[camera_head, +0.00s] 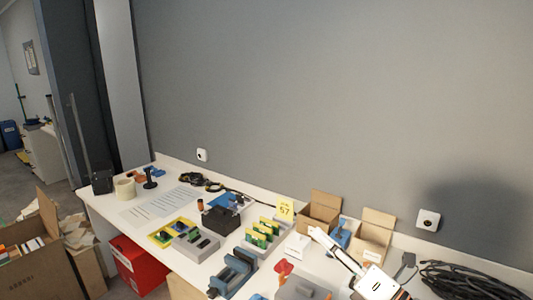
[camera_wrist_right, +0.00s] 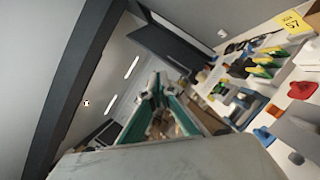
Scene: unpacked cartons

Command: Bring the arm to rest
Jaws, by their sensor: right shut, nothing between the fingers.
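My right arm comes in at the bottom right of the head view. Its white gripper (camera_head: 320,236) points up and to the left over the worktable (camera_head: 130,212), in front of the small open cartons. The right gripper (camera_wrist_right: 157,90) also shows in the wrist view, with teal edges along its fingers. It is shut and holds nothing. My left gripper is in neither view.
Open cartons (camera_head: 320,212) stand at the table's back edge, beside a yellow card marked 57 (camera_head: 285,208). A blue vise (camera_head: 232,272) stands near the front. Black cables (camera_head: 465,281) lie at the right. A large carton (camera_head: 30,270) stands on the floor at left.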

